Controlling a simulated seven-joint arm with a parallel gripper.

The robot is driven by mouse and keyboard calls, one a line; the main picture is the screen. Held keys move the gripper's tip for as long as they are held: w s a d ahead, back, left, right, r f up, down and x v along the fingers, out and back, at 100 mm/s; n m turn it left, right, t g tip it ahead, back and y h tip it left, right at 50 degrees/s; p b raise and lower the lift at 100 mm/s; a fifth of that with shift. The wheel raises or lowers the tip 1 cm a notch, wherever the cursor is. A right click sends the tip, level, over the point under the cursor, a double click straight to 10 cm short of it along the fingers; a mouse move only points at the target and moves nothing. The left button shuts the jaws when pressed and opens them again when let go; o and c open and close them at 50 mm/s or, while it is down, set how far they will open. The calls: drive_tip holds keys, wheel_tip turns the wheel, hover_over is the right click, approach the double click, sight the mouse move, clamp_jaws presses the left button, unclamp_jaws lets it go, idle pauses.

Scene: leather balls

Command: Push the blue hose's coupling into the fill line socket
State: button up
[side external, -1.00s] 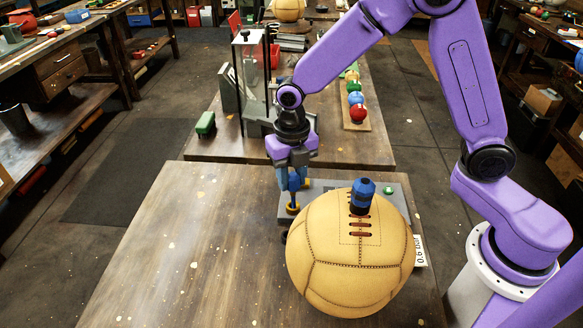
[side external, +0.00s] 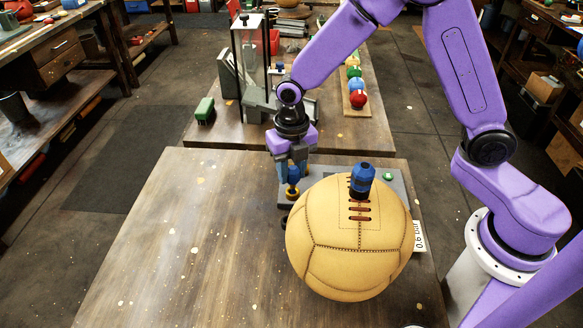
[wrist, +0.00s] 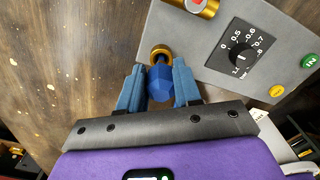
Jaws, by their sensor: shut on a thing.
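My gripper (wrist: 160,88) has blue fingers, closed on both sides of the blue coupling (wrist: 160,82). In the side view, my gripper (side external: 292,182) points down over the panel's left end. The coupling's narrower blue neck meets the brass ring of the fill line socket (wrist: 160,50). The socket also shows in the side view (side external: 292,194), just under the fingers. The coupling looks lined up and at the ring; how deep it sits I cannot tell. I make out no length of hose.
A large tan leather ball (side external: 345,245) stands close right of my gripper, with a blue fitting (side external: 362,180) on top. The grey panel (wrist: 215,35) carries a pressure dial (wrist: 243,55), a green button (wrist: 309,61) and a yellow button (wrist: 276,91). The table's left side is clear.

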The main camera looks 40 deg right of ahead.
drive_tip(key=shift+f, duration=1.4)
idle(1.3)
drive_tip(key=o, duration=1.1)
drive_tip(key=shift+c, duration=0.2)
wheel_tip(320, 180, up, 17)
drive_tip(key=s+d+f+m, duration=0.1)
drive_tip(key=s+d+m, duration=0.2)
drive_tip(key=s+m, duration=0.3)
drive_tip(key=s+d+f+m, duration=0.1)
drive_tip(key=s+d+m, duration=0.3)
drive_tip(key=s+m, duration=0.3)
drive_tip(key=s+d+f+m, duration=0.1)
drive_tip(key=s+d+m, duration=0.3)
drive_tip(key=s+m, duration=0.3)
drive_tip(key=s, duration=0.5)
drive_tip(key=shift+s+d, duration=0.2)
drive_tip(key=shift+d, duration=0.05)
